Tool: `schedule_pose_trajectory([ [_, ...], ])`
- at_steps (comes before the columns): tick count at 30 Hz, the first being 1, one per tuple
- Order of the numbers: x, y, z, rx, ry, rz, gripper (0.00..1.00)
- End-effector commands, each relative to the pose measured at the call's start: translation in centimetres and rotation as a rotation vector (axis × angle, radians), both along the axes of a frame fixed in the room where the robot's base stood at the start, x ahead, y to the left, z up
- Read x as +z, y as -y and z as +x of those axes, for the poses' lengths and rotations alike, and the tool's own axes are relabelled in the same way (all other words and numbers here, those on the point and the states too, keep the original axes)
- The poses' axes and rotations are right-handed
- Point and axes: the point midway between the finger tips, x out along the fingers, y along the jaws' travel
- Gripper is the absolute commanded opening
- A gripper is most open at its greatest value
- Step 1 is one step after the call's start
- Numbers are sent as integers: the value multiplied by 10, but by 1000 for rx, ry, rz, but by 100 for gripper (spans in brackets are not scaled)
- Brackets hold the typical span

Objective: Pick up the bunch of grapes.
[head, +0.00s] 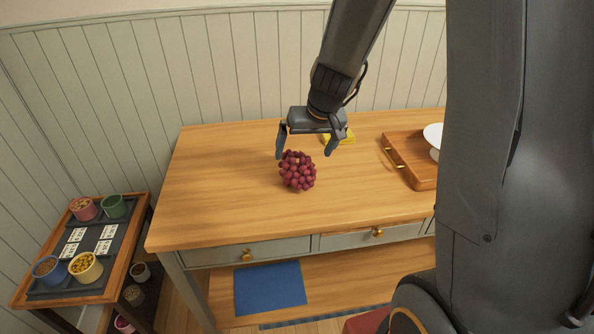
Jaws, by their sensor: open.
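A bunch of dark red grapes (298,171) sits on the wooden table top (220,185), near its middle. My gripper (305,152) hangs just above and behind the grapes in the head view, its two fingers spread apart. The fingers look empty. The left finger is close to the upper left of the bunch, and the right finger is off to its right. I cannot tell the exact height of the fingertips above the grapes.
A yellow item (346,136) lies partly behind my gripper. A wooden tray (397,158) with a white dish (433,136) stands at the right, partly hidden by my arm. A small side table (139,215) with colored cups is at the lower left. The table's left side is clear.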

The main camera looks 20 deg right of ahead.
Motion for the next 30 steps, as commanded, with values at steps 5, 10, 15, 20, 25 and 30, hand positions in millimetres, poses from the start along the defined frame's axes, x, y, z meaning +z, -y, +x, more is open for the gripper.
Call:
schedule_pose_trajectory([
  [5,-17,-2,7,0,-1,1,100],
  [10,-31,-4,13,-1,-1,0,100],
  [15,-54,-8,20,-1,-3,0,100],
  [20,-69,-10,28,-1,0,0,100],
  [25,-70,-10,29,0,1,-1,100],
  [30,-70,-10,29,0,1,0,90],
])
